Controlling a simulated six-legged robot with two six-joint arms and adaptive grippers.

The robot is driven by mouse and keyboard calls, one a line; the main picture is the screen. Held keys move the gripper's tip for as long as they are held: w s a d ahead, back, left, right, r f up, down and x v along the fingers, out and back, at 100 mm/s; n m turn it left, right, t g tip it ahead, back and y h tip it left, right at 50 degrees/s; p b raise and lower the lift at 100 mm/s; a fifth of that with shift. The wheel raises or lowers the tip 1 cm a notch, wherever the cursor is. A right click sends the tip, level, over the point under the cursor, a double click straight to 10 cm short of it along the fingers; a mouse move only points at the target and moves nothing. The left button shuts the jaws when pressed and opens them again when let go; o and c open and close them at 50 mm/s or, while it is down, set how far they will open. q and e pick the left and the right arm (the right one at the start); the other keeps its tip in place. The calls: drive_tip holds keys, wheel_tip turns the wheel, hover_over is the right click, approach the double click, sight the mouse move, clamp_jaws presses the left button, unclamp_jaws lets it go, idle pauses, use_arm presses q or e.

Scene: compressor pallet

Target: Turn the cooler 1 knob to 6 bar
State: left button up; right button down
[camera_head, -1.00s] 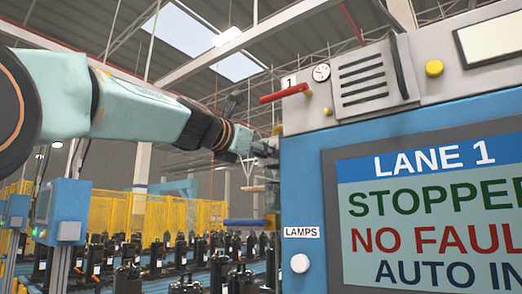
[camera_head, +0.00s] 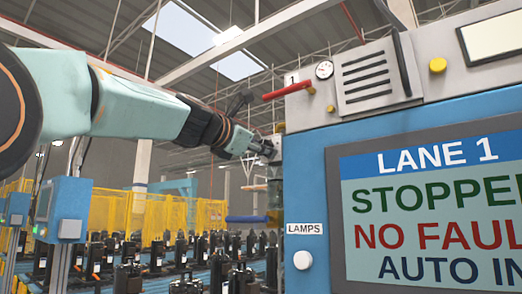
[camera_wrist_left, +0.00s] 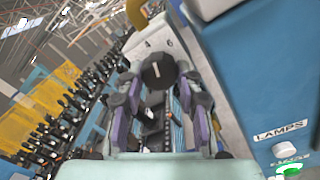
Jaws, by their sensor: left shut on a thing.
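The cooler 1 knob (camera_wrist_left: 158,71) is a black round knob with a white pointer line, on a pale plate on the side of the blue cabinet. In the left wrist view, the numbers 4 and 6 show above it. The white line leans a little left of upright in that view, toward the 4. My left gripper (camera_wrist_left: 157,80) has a finger on each side of the knob and is shut on it. In the head view, my left gripper (camera_head: 269,149) is at the cabinet's left edge, and the knob is hidden there. My right gripper is not in view.
The blue cabinet (camera_head: 305,185) fills the right, with a "LANE 1" screen (camera_head: 430,215) reading STOPPED. A red lever (camera_head: 288,91) and a gauge (camera_head: 324,70) are above my gripper. A white LAMPS button (camera_head: 302,260) is below. Several black compressors (camera_head: 130,278) stand behind.

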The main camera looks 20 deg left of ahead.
use_arm(q)
drive_tip(key=m+b, duration=0.1)
drive_tip(key=m, duration=0.3)
drive_tip(key=shift+m, duration=0.3)
drive_tip(key=shift+m+b, duration=0.4)
drive_tip(key=shift+m, duration=1.5)
drive_tip(key=o, duration=1.2)
drive_tip(key=shift+s+r, duration=0.15)
drive_tip(key=shift+s, duration=0.15)
drive_tip(key=shift+c, duration=0.2)
drive_tip(key=shift+w, duration=0.25)
drive_tip(key=shift+s, duration=0.1)
